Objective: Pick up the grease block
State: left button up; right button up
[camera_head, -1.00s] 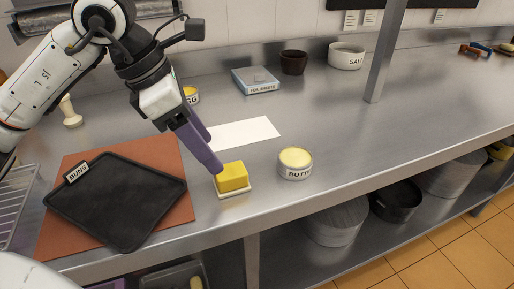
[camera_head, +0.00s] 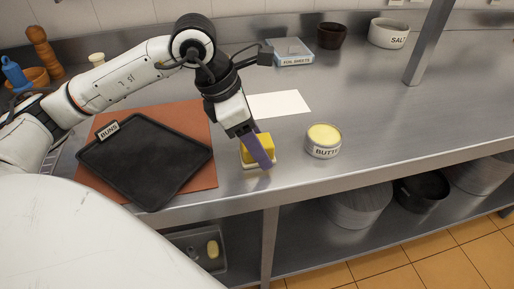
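The grease block (camera_head: 262,143) is a yellow block on a small pale dish (camera_head: 247,164) near the counter's front edge. My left gripper (camera_head: 262,158), with purple fingers, reaches down over the block. One finger covers part of the block's front, and the other is largely hidden behind the hand and block. I cannot tell whether the fingers touch the block or how far apart they are. My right gripper is not in view.
A butter tub (camera_head: 323,141) stands right of the block. A black tray marked BUNS (camera_head: 145,165) lies on a brown mat (camera_head: 205,178) to the left. A white sheet (camera_head: 280,104) lies behind. The steel counter (camera_head: 400,120) is clear to the right.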

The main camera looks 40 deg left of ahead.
pick_arm(q)
jog(key=c, duration=1)
notch_tip(320, 180, up, 10)
jog(key=shift+r+p, duration=0.1)
jog(key=shift+p, duration=0.3)
jog(key=o, duration=0.5)
jog(key=c, duration=0.4)
